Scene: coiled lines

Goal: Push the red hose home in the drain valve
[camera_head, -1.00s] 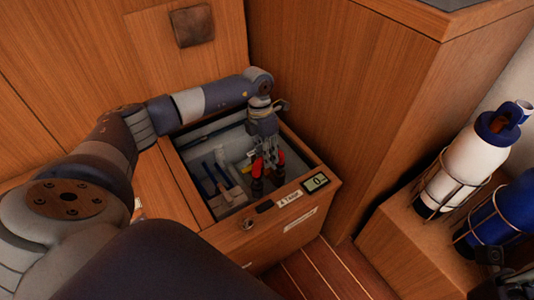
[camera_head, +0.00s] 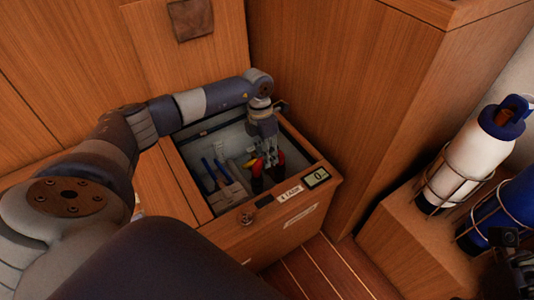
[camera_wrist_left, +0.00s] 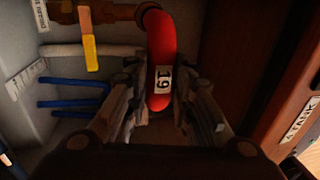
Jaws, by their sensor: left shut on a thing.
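The red hose (camera_wrist_left: 162,45), with a white "19" label, curves from a brass fitting (camera_wrist_left: 120,13) at the top of the left wrist view down between my left fingers. The fitting has a yellow lever (camera_wrist_left: 89,40) and appears to be the drain valve; I cannot tell how far the hose sits on it. My left gripper (camera_wrist_left: 158,98) is shut on the hose. In the head view my left gripper (camera_head: 265,155) reaches down into the open locker, with red showing beside its fingers. A dark part at the lower right edge (camera_head: 517,258) may be my right gripper.
White (camera_head: 470,165) and blue (camera_head: 500,215) bottles stand in racks at right.

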